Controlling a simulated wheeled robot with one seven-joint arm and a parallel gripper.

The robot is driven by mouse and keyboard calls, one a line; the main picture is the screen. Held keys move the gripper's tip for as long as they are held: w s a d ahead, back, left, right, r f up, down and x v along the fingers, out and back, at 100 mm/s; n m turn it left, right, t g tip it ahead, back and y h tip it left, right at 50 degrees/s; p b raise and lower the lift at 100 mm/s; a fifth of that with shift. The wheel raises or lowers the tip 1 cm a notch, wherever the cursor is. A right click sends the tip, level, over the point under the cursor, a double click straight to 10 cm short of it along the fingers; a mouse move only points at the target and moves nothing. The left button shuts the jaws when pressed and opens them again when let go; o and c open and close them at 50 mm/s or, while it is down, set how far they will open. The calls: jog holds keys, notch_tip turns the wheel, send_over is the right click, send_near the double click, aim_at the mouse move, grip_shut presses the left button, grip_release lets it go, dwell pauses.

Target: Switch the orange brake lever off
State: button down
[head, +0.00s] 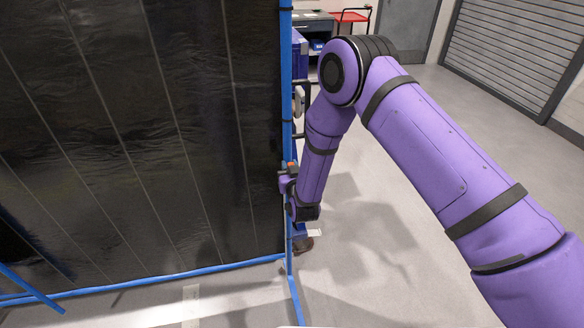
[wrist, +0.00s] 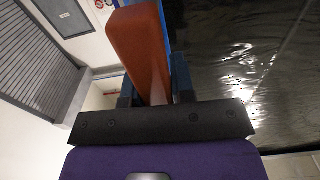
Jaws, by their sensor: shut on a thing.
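The orange brake lever (wrist: 139,45) fills the upper middle of the wrist view. It runs down between the two dark fingers of my gripper (wrist: 156,88), which is shut on it. In the head view my gripper (head: 287,180) is at the right edge of the large dark panel, beside the blue upright. A small bit of the orange lever (head: 292,165) shows there just above the fingers. The lever's base and pivot are hidden, and I cannot tell its setting.
The dark panel (head: 140,130) with its blue frame (head: 286,90) fills the left of the head view. A blue foot bar (head: 296,300) reaches forward on the floor. Open grey floor (head: 400,250) lies to the right. A red cart (head: 350,17) stands far behind.

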jog(key=shift+s+a+f+n, duration=0.1)
jog(key=shift+n, duration=0.2)
jog(key=c, duration=1)
grip_release()
jog(key=shift+o, duration=0.2)
jog(key=shift+s, duration=0.1)
jog(key=v, duration=1)
jog(key=shift+s, duration=0.3)
jog(key=shift+w, duration=0.1)
